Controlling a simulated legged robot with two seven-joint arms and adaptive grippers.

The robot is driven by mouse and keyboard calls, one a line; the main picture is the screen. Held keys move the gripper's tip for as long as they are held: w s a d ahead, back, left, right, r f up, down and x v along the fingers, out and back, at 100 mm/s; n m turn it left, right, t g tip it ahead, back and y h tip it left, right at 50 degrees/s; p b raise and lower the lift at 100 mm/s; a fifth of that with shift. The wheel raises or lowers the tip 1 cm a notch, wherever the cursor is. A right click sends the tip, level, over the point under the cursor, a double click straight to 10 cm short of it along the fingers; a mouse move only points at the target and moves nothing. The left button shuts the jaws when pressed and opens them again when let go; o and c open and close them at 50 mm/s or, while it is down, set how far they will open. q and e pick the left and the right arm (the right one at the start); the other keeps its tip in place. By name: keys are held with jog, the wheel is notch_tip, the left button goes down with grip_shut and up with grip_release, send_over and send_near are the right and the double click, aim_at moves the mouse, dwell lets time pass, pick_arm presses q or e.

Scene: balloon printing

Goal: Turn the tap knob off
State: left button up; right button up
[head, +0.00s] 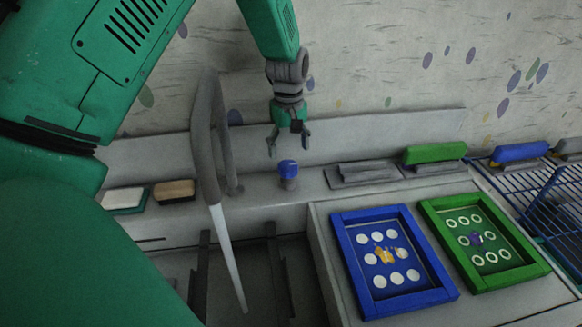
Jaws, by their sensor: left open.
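The tap knob (289,170) is a blue cap on a short grey base on the ledge behind the sink. The grey curved tap (214,150) stands to its left, and a pale stream of water (228,258) runs from its spout down into the sink. My left gripper (288,146) hangs above the knob with its fingers pointing down and apart. It is open and empty, and a small gap to the knob seems to show. My right gripper is not in view.
A blue frame (352,266) and a green frame (458,246) lie on the counter to the right. A green-handled squeegee (435,153) sits on the ledge, and a blue wire rack (545,195) stands far right. Two small blocks lie left of the tap, one of them tan (174,191).

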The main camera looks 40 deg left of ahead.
aim_at(288, 165)
pick_arm(q)
jog(key=f, duration=0.2)
jog(key=a+f, duration=0.1)
jog(key=f, duration=0.2)
jog(key=shift+a+f, duration=0.2)
jog(key=shift+f, duration=0.05)
jog(key=shift+d+f, duration=0.15)
jog(key=shift+f, duration=0.2)
jog(key=shift+d+f, duration=0.15)
jog(key=shift+d, duration=0.8)
jog(key=shift+a, duration=0.5)
jog(key=c, duration=1.2)
jog(key=shift+o, duration=0.2)
jog(key=shift+a, duration=0.2)
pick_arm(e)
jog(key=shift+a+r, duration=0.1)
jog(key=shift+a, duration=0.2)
pick_arm(q)
jog(key=shift+d, duration=0.15)
